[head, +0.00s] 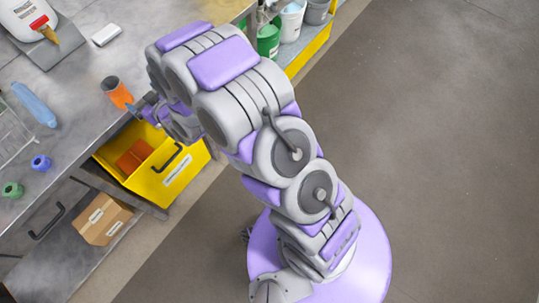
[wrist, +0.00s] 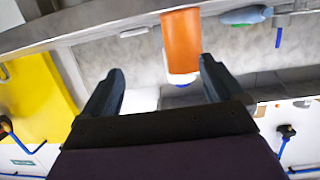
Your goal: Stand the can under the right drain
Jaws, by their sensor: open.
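An orange can (head: 117,92) stands on the grey worktop near its front edge, its dark open top showing. In the wrist view the orange can (wrist: 181,42) appears beyond my fingertips, roughly between them but closer to the right finger. My gripper (head: 148,108) is at the worktop's edge, just right of the can in the head view. In the wrist view its two dark fingers (wrist: 162,66) are spread apart with nothing held. I cannot make out a drain in either view.
A white bottle (head: 25,14) with an amber nozzle lies on a grey stand at the back left. A white block (head: 106,35), a blue bottle (head: 34,104), and purple (head: 41,162) and green (head: 12,189) rings are on the worktop. A yellow drawer (head: 165,175) juts out below.

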